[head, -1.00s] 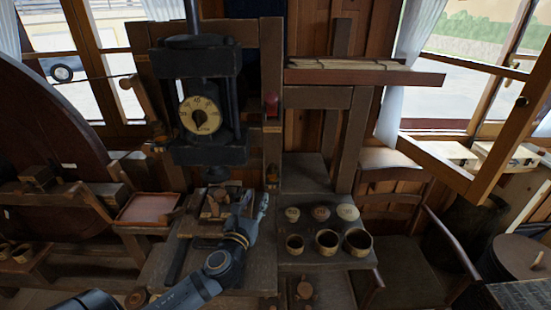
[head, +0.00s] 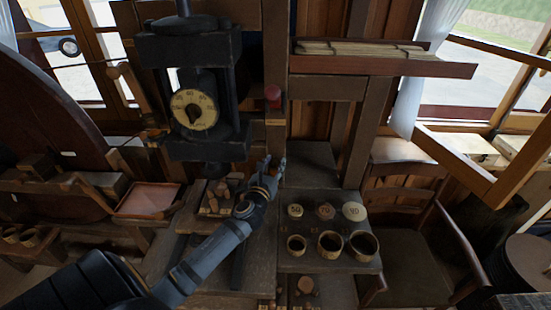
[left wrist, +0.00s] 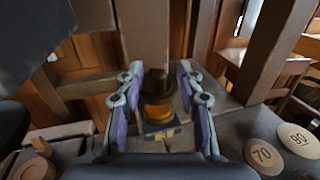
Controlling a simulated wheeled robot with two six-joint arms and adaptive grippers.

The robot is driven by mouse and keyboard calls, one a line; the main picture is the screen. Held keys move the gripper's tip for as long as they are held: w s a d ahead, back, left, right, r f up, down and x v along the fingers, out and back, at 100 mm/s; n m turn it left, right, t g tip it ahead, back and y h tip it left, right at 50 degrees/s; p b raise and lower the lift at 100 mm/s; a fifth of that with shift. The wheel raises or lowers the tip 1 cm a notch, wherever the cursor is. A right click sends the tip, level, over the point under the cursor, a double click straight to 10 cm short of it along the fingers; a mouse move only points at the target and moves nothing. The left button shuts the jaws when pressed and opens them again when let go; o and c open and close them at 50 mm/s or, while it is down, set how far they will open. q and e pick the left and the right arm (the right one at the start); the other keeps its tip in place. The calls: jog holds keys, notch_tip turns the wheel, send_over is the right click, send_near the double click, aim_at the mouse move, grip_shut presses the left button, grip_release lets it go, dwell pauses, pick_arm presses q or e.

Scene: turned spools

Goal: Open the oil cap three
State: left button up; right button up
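In the left wrist view, a small oiler with a dark cap (left wrist: 157,82) and an amber body (left wrist: 158,110) stands against a wooden post, above a small label plate (left wrist: 161,134) whose writing I cannot read. My left gripper (left wrist: 158,92) is open, with its two fingers apart on either side of the oiler; I cannot tell whether they touch it. In the head view my left gripper (head: 270,170) is in front of the lower post and hides the oiler. My right gripper is not in view.
A press with a dial (head: 194,110) stands left of the post. A red knob (head: 273,97) is higher on the post. Several numbered round lids (head: 325,211) and round cups (head: 330,244) sit on a shelf at right. A chair (head: 410,235) stands further right.

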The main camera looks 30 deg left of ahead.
pick_arm(q)
jog(key=shift+w+a+r, duration=0.1)
jog(key=shift+w, duration=0.4)
jog(key=c, duration=0.7)
grip_shut()
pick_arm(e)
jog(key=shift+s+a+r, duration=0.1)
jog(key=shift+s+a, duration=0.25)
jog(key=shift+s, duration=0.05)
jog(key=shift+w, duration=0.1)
